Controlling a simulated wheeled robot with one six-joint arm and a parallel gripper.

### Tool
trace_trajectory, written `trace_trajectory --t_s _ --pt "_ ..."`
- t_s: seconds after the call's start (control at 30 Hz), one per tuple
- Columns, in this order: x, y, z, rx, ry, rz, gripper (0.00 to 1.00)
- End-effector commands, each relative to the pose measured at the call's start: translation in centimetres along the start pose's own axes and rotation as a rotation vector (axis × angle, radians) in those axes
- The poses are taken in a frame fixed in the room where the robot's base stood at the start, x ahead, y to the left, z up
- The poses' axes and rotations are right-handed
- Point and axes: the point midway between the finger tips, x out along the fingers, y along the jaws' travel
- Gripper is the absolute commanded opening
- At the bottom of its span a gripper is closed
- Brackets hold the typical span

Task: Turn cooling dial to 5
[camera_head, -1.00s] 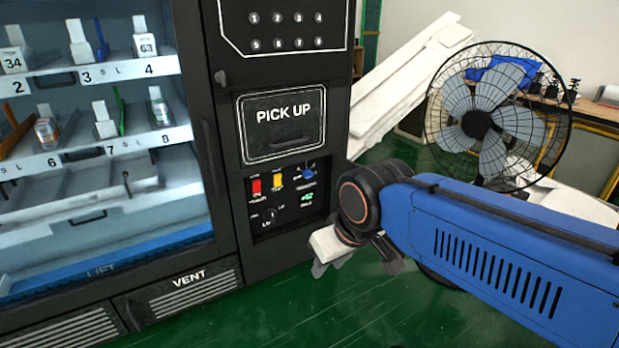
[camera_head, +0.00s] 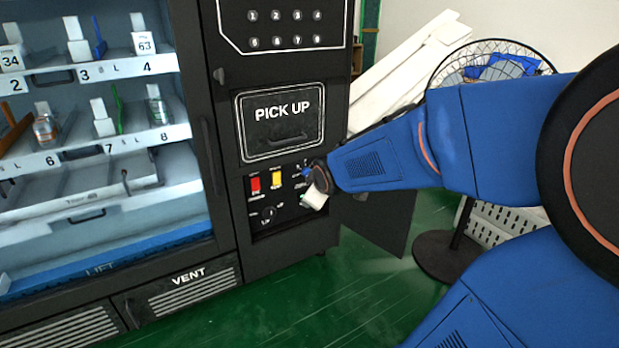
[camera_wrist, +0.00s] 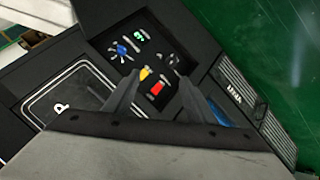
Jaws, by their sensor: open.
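The control panel (camera_head: 290,222) is set low in the black vending machine, under the PICK UP hatch. It has a black round dial (camera_head: 268,213) at lower left and a blue knob (camera_head: 306,172) at upper right. The black dial (camera_wrist: 172,60) and blue knob (camera_wrist: 121,49) also show in the wrist view. The small labels are unreadable, so I cannot tell which is the cooling dial or its setting. My gripper (camera_wrist: 160,80) is open and empty in front of the panel, fingers either side of the yellow and red switches. In the head view its fingers are hard to make out.
A red switch (camera_head: 254,185) and a yellow switch (camera_head: 277,180) sit above the black dial. The PICK UP hatch (camera_head: 281,125) is shut. A dark open door (camera_head: 385,222) juts out right of the panel. A fan (camera_head: 480,60) stands behind my arm.

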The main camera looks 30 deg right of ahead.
Motion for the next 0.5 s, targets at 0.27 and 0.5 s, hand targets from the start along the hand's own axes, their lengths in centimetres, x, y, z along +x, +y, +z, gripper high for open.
trace_trajectory --t_s 0.27,0.5 --pt "7.5 4.5 -0.8 -0.232 0.090 0.099 0.51" --pt "13.3 7.3 -0.5 -0.429 0.172 0.185 0.51"
